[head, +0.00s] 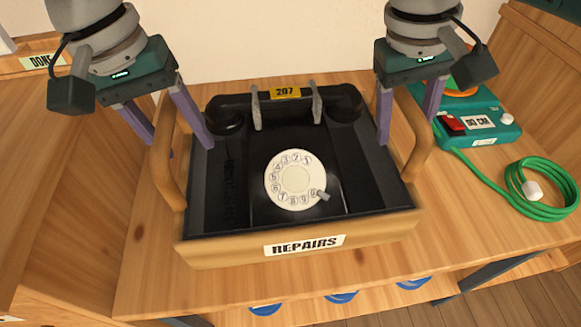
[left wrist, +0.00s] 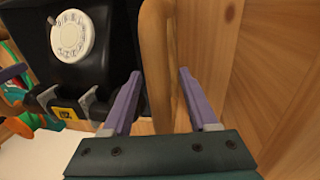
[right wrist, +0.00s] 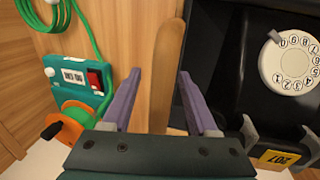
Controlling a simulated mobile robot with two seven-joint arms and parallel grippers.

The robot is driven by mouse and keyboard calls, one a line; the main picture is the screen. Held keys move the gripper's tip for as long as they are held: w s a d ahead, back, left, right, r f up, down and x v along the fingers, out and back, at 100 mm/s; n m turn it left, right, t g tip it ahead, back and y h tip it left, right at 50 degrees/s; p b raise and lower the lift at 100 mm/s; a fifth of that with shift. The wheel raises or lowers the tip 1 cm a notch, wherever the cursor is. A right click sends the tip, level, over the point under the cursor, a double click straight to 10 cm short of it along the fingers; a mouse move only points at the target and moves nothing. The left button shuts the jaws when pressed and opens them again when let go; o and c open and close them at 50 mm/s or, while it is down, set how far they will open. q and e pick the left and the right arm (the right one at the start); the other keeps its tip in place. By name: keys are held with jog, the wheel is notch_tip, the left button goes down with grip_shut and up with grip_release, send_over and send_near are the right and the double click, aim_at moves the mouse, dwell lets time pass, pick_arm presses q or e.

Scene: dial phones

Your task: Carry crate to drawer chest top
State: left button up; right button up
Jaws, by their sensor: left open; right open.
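The crate (head: 215,250) is a wooden box with a dark inside and a REPAIRS label. It stands on the wooden table with a black dial phone (head: 255,185) in it, tagged 207. Its left handle (head: 163,165) and right handle (head: 418,145) are curved wooden bars. My left gripper (head: 180,142) is open, its purple fingers on either side of the left handle; that handle runs between them in the left wrist view (left wrist: 155,60). My right gripper (head: 408,138) is open astride the right handle, also between the fingers in the right wrist view (right wrist: 168,65). The drawer chest top cannot be told for certain.
A teal device (head: 480,125) with a red switch and GO CAR label stands right of the crate, beside a coiled green cable (head: 540,205). A wooden surface with a DONE label (head: 42,61) is at the left. Blue items (head: 341,297) show below the table's front edge.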

pick_arm(q)
jog(key=shift+f, duration=0.1)
jog(key=shift+c, duration=0.3)
pick_arm(e)
jog(key=shift+f, duration=0.1)
jog(key=shift+c, duration=0.3)
pick_arm(q)
grip_shut()
pick_arm(e)
grip_shut()
dwell(0.5)
